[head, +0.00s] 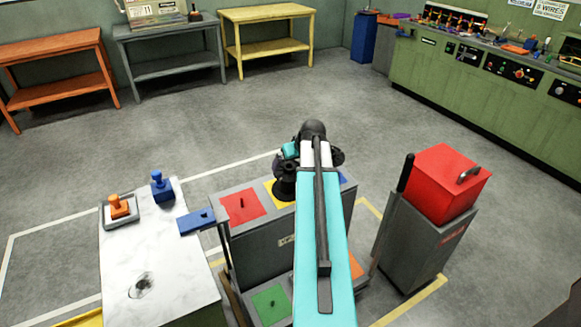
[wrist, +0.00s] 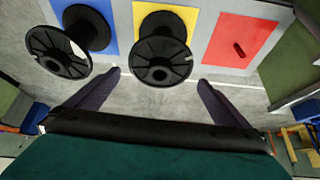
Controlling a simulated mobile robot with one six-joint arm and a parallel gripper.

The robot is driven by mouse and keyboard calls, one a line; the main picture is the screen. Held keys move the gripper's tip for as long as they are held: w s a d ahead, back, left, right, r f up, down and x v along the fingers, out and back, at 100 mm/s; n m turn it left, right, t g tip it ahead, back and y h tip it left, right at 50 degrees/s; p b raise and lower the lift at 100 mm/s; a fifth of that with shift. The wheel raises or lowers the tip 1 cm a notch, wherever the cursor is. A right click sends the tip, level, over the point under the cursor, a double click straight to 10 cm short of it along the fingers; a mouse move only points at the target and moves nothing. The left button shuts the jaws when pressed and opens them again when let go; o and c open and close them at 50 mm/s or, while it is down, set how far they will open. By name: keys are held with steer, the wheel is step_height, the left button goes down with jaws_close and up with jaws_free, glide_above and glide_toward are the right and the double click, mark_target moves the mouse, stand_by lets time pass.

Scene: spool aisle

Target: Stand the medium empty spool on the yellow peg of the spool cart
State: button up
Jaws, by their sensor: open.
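A black spool (wrist: 160,55) stands upright over the yellow square (wrist: 195,17) of the spool cart (head: 255,245); the yellow peg is hidden. In the head view, this black spool (head: 284,186) shows partly left of my arm. My gripper (wrist: 158,78) is open and empty. Its fingertips lie to either side of the spool's near flange, apart from it. A second black spool (wrist: 70,45) is over the blue square (wrist: 112,42), left in the wrist view. The red square (wrist: 250,38) holds a bare red peg. In the head view my arm hides the gripper's fingers.
The cart's lower shelf shows green (head: 270,303) and orange (head: 356,267) squares. A white-topped table (head: 150,262) with orange and blue fixtures stands left. A grey cabinet (head: 425,245) with a red box stands right. Benches line the walls; the floor between is clear.

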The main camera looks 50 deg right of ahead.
steer(key=b+v, duration=0.1)
steer(key=v, duration=0.7)
steer(key=shift+s, duration=0.15)
stand_by(1.0)
